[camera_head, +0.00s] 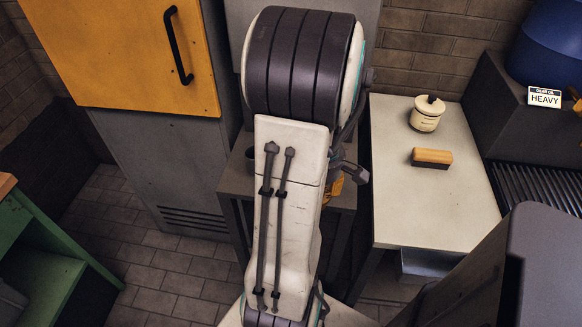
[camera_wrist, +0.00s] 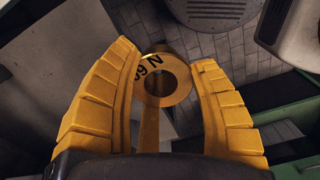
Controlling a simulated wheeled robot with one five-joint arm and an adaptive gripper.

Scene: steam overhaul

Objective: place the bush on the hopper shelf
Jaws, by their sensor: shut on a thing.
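The bush (camera_wrist: 181,91) is a brass-coloured ring with a round hole and dark lettering on its face. It shows between the two yellow ribbed fingers of my gripper (camera_wrist: 167,66) in the wrist view, and the gripper is shut on it. In the head view my own arm hides the bush and most of the gripper; only a bit of yellow (camera_head: 334,190) shows beside the arm. A low dark grey stand (camera_head: 340,196) shows partly behind the arm. I cannot tell whether it is the hopper shelf.
A pale bench (camera_head: 430,205) on the right holds a lidded cream jar (camera_head: 426,114) and a wooden-backed brush (camera_head: 432,157). Beyond it are a "HEAVY" sign (camera_head: 544,97) and a blue drum (camera_head: 552,45). A yellow-doored cabinet (camera_head: 125,55) and green bench (camera_head: 50,262) stand left, with clear floor between.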

